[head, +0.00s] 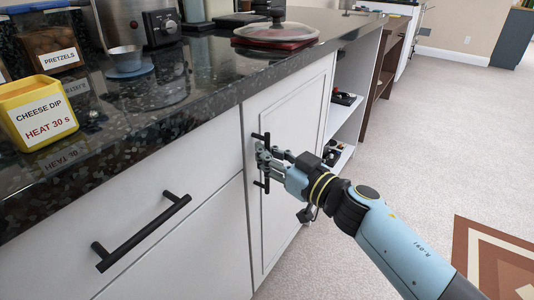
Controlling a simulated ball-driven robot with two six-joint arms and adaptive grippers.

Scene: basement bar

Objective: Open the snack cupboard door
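The white snack cupboard door (290,118) is under the dark counter in the middle of the head view. It looks closed, or so nearly closed that I see no gap. Its black upright bar handle (266,137) is near the door's left edge. My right gripper (264,159) reaches in from the lower right, and its fingers are closed around the middle of the handle. The fingers hide that part of the bar. My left gripper is out of view.
A drawer with a black handle (140,232) is left of the door. Open shelves (352,85) stand beyond the door. The carpet (430,140) at right is clear.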

